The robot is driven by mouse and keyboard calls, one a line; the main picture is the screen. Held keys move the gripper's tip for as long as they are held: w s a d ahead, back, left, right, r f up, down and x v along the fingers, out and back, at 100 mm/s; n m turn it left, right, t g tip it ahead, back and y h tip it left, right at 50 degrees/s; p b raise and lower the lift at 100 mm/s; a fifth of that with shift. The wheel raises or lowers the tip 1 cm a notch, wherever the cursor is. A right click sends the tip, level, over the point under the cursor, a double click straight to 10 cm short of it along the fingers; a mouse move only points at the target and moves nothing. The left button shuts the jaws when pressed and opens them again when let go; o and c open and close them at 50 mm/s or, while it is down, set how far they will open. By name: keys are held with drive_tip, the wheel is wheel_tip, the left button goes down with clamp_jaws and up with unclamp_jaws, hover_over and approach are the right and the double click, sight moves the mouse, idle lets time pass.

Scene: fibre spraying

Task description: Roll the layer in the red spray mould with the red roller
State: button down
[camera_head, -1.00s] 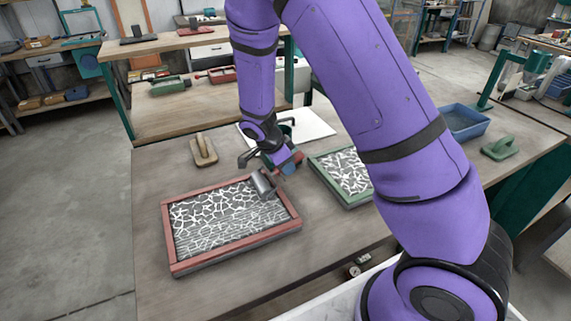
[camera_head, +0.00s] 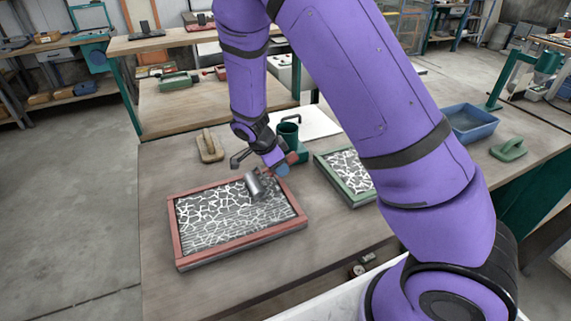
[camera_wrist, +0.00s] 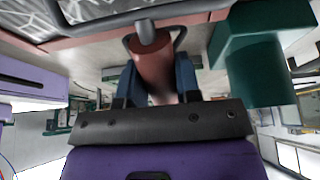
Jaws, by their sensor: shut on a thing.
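The red mould (camera_head: 174,240) lies on the bench, with a layer of white fibres (camera_head: 215,212) on a dark ground inside it. The front part of the layer looks more finely streaked than the back. My gripper (camera_head: 283,169) is beyond the mould's back right corner, its blue fingers shut on the red handle (camera_wrist: 153,68) of the roller. The roller's grey metal cylinder (camera_head: 254,186) is over the back right part of the layer. Whether it touches the layer is hard to tell. The wrist view shows the handle between both fingers (camera_wrist: 155,82).
A green mould (camera_head: 345,188) with a similar layer is to the right, partly hidden by my arm. A dark green cup (camera_head: 289,134) stands close behind my gripper. A wooden float (camera_head: 210,146) lies behind the red mould. A blue tray (camera_head: 470,122) and green float (camera_head: 508,149) are farther right.

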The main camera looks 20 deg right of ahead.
sight(292, 162)
drive_tip(key=shift+a+f, duration=0.2)
drive_tip(key=shift+a, duration=3.85)
drive_tip(key=shift+a+r, duration=0.15)
drive_tip(key=shift+a, duration=5.65)
drive_tip(key=shift+d, duration=11.8)
drive_tip(key=shift+r, duration=3.45)
